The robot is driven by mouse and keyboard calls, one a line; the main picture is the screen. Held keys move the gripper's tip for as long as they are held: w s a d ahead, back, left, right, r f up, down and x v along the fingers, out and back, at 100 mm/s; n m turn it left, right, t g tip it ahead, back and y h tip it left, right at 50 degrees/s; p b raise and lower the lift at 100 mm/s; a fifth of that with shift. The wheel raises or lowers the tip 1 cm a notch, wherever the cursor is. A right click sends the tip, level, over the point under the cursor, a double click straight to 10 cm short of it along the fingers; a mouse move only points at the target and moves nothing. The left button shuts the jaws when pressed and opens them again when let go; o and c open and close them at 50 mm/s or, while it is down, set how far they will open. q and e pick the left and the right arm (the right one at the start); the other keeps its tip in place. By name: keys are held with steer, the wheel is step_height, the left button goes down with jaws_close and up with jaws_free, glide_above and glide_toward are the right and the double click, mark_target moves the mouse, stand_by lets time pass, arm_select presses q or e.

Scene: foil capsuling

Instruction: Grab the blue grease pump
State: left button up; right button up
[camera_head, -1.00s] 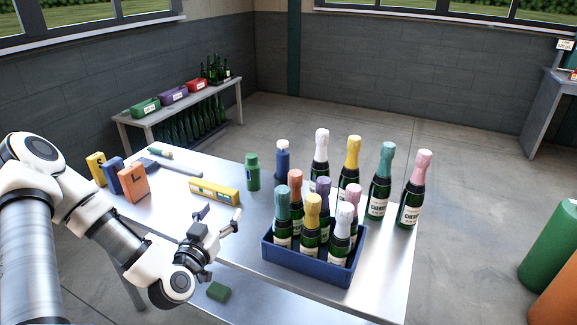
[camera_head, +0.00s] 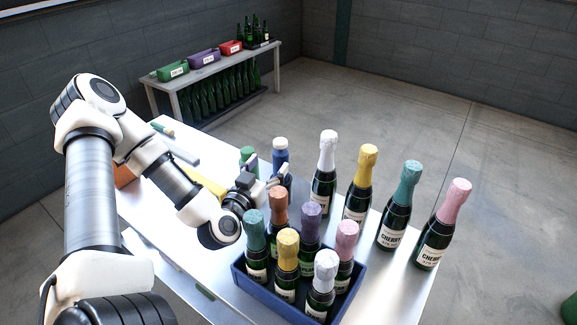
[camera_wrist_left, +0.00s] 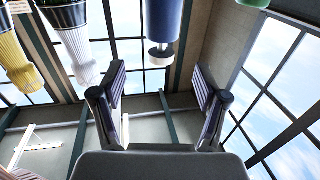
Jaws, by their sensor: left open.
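The blue grease pump (camera_head: 281,157), a blue cylinder with a white cap, stands upright on the metal table behind the bottle crate. My left gripper (camera_head: 268,172) is open and empty, close in front of the pump, and hides its lower part. In the left wrist view, which looks upside down, the pump (camera_wrist_left: 163,22) hangs from the top edge. There the open fingers (camera_wrist_left: 160,97) are spread below its white end, with a visible gap, so the pump is not between them. My right gripper is not in view.
Several more bottles, such as the white-topped one (camera_head: 325,180), stand right of the pump. A green container (camera_head: 246,153) stands close to its left. A yellow box (camera_head: 207,186) is partly hidden by my arm.

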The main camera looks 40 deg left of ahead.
mark_target(280, 150)
arm_select(q)
steer(key=x, duration=0.7)
steer(key=shift+f, duration=0.15)
steer(key=shift+s, duration=0.1)
jaws_close()
